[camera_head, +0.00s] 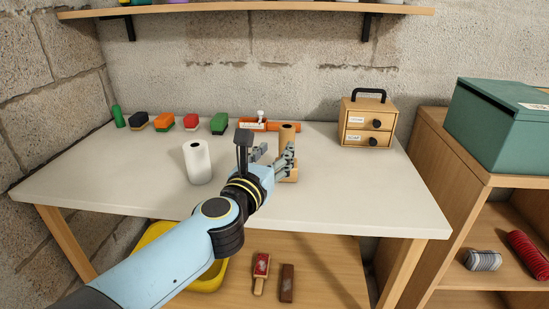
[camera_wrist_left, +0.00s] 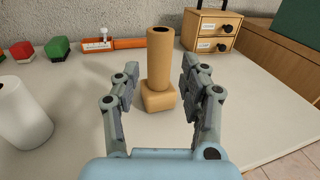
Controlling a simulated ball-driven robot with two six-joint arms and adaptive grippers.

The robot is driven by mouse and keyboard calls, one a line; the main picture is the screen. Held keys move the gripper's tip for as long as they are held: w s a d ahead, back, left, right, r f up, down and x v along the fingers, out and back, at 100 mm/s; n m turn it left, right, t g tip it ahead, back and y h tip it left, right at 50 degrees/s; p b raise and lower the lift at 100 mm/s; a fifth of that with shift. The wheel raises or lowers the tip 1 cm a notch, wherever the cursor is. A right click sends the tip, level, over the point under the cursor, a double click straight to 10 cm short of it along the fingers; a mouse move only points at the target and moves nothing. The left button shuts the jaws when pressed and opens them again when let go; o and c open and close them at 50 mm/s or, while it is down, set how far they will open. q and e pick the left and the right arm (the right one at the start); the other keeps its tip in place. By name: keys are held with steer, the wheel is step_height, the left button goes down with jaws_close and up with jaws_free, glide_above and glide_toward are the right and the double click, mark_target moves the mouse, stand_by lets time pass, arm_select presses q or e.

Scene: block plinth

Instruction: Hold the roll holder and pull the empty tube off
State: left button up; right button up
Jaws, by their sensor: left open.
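The empty brown tube (camera_wrist_left: 160,58) stands upright on the square wooden roll holder (camera_wrist_left: 159,97) on the white table. In the head view, the tube (camera_head: 288,134) shows behind my left gripper (camera_head: 272,155), and the holder (camera_head: 292,174) is partly hidden by it. In the left wrist view, my left gripper (camera_wrist_left: 160,92) is open, its fingers to either side of the holder with gaps between. The fingers appear apart from both holder and tube. My right gripper is not in view.
A white paper roll (camera_head: 198,163) stands left of my left arm. A small wooden drawer box (camera_head: 367,122) is at the back right. An orange tool (camera_head: 270,126) lies behind the tube, and several coloured brushes (camera_head: 164,121) line the back left. The table's front right is clear.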

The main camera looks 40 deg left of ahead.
mark_target(284, 140)
arm_select(q)
steer(key=x, duration=0.8)
steer(key=shift+w+a, duration=0.1)
steer(key=shift+w, duration=0.15)
jaws_close()
jaws_free()
steer(key=shift+s, duration=0.1)
